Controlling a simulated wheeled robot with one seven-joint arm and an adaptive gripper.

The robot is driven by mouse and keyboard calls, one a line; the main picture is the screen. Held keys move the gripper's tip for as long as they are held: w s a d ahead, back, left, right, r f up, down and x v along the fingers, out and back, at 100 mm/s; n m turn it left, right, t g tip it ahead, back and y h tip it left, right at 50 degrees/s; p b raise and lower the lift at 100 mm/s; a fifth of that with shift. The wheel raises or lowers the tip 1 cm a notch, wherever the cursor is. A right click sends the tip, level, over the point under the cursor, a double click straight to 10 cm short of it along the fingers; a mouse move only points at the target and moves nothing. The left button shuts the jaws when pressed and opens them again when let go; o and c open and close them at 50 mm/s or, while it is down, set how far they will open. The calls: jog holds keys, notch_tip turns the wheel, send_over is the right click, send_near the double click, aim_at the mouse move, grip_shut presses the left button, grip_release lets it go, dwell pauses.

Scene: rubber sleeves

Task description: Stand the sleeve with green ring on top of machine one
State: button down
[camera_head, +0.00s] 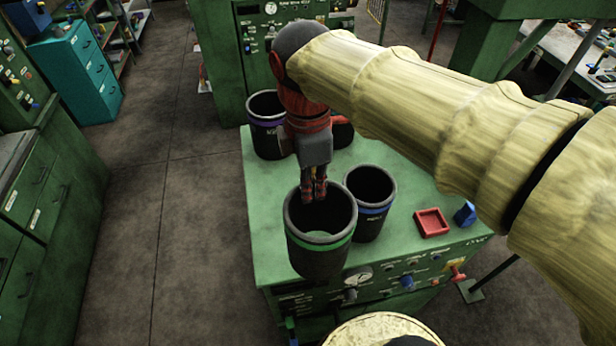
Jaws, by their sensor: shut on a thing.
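The sleeve with green ring (318,262) is a dark, open-topped cylinder with a green band, roughly upright. It is at the front left of a green machine's top (266,215), and its base overlaps the front edge in the picture. I cannot tell whether it rests there or hangs above. My gripper (314,192) comes down from above and is shut on the sleeve's far rim; the fingertips are partly hidden. I cannot read a machine number on this machine or on the green machine behind (260,30).
A blue-ringed sleeve (370,224) stands close right of the green-ringed one. A purple-ringed sleeve (265,143) stands at the back left. Another dark sleeve (342,133) is partly hidden behind my arm. A red tray (432,222) and a blue object (465,214) lie right.

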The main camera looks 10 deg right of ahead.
jog(key=w+a+f+p, duration=0.2)
jog(key=w+f, duration=1)
jog(key=shift+a, duration=0.4)
jog(key=shift+f, duration=0.1)
jog(key=c, duration=2.4)
grip_release()
jog(key=shift+f, duration=0.15)
jog(key=o, duration=0.3)
jog(key=shift+s, duration=0.1)
jog(key=shift+o, duration=0.7)
